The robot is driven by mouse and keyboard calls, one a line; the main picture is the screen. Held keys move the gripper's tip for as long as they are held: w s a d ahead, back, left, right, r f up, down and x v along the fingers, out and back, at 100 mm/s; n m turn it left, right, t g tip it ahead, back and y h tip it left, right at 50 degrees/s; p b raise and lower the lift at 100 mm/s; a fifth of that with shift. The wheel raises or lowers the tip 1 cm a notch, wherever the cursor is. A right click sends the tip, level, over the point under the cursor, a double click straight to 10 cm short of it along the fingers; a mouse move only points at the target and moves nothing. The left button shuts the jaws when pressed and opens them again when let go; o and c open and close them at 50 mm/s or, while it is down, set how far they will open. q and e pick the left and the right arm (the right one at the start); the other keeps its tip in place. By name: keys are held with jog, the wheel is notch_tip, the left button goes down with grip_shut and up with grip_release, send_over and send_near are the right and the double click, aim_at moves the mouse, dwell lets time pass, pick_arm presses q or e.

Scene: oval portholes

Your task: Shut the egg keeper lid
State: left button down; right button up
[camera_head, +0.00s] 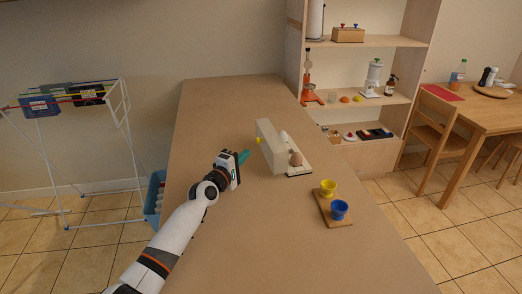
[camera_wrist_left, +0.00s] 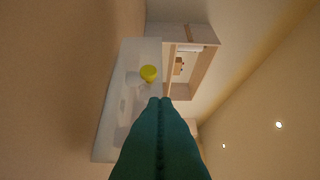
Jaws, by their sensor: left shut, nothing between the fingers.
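The egg keeper stands on the wooden table. Its pale lid (camera_head: 270,147) is open and stands upright along the left side of the base (camera_head: 300,172). A yellow knob (camera_head: 258,140) sits on the lid's outer face. A white egg (camera_head: 284,136) and a brown egg (camera_head: 296,159) show on the base. My left gripper (camera_head: 244,156) is shut and empty, left of the lid, with its teal fingers pointing toward it. In the left wrist view the shut fingers (camera_wrist_left: 160,105) point at the translucent lid (camera_wrist_left: 128,92), close to the yellow knob (camera_wrist_left: 148,73). My right gripper is out of view.
A small wooden board (camera_head: 325,211) with a yellow cup (camera_head: 328,187) and a blue cup (camera_head: 340,208) lies right of the egg keeper. The table (camera_head: 225,110) is bare behind and in front. Shelves (camera_head: 360,100) stand beyond it; a drying rack (camera_head: 70,150) stands left.

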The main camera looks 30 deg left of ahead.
aim_at(267, 142)
pick_arm(q)
jog(key=w, duration=0.1)
jog(key=w+d, duration=0.1)
jog(key=w, duration=0.1)
jog(key=w+d, duration=0.1)
jog(key=shift+w+d+r, duration=0.15)
jog(key=shift+w+r, duration=0.05)
jog(key=shift+w, duration=0.2)
jog(key=shift+w+d, duration=0.2)
jog(key=shift+d, duration=0.05)
jog(key=shift+w+d+p, duration=0.15)
jog(key=shift+d+p, duration=0.05)
jog(key=shift+p, duration=0.1)
jog(key=shift+f, duration=0.1)
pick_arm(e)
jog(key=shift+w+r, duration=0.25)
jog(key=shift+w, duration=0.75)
